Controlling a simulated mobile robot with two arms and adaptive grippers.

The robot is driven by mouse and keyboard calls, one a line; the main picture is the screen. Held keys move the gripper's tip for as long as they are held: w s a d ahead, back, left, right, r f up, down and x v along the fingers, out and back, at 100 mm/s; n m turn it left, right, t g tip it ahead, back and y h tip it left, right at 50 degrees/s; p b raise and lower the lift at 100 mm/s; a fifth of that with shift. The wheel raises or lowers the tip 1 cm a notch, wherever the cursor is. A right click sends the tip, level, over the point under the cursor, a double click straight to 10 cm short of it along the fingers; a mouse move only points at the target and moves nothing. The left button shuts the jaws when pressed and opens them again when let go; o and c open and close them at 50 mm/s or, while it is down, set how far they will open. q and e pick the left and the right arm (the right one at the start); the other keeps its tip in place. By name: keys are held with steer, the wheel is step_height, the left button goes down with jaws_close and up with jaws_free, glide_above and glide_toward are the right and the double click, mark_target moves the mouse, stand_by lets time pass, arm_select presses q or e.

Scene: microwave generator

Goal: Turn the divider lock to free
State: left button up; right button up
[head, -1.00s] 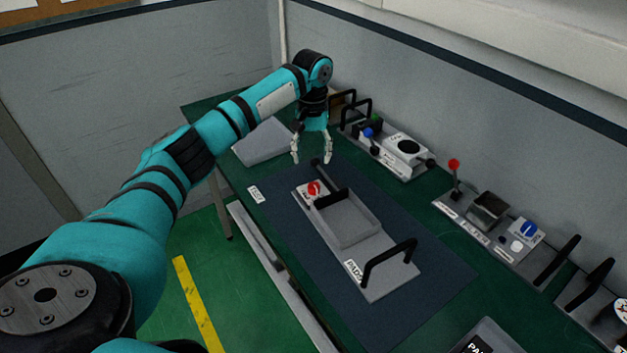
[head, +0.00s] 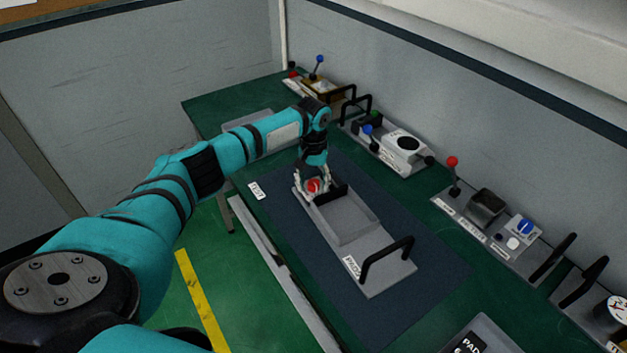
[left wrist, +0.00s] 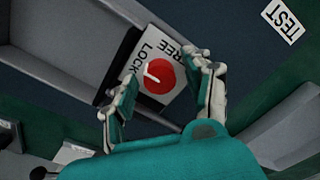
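The divider lock is a red round knob (head: 313,186) with a white pointer mark, on a white plate at the far left end of a grey tray unit (head: 352,220). In the left wrist view the knob (left wrist: 160,74) sits on the plate (left wrist: 180,50) printed LOCK and FREE, its white mark toward the LOCK side. My left gripper (head: 313,190) points down over the knob. In the left wrist view its fingers (left wrist: 160,90) are spread on either side of the knob, with gaps visible. My right gripper is in neither view.
The unit lies on a dark blue mat (head: 420,275) and has a black handle (head: 387,258) at its near end. A TEST label (head: 256,190) lies at the mat's left. Several panels with levers and knobs, including a red-topped lever (head: 452,163), line the wall.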

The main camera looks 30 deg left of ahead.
arm_select(q)
jaws_close()
steer(key=m+p, duration=0.1)
steer(key=m, duration=0.2)
steer(key=shift+r+m, duration=0.1)
steer(key=shift+m, duration=0.3)
steer(key=m+p, duration=0.1)
steer(key=m, duration=0.3)
steer(key=shift+m, duration=0.3)
steer(key=m, duration=0.4)
steer(key=shift+w+m, duration=0.1)
steer(key=shift+m, duration=2.7)
steer(key=shift+o, duration=0.8)
jaws_free()
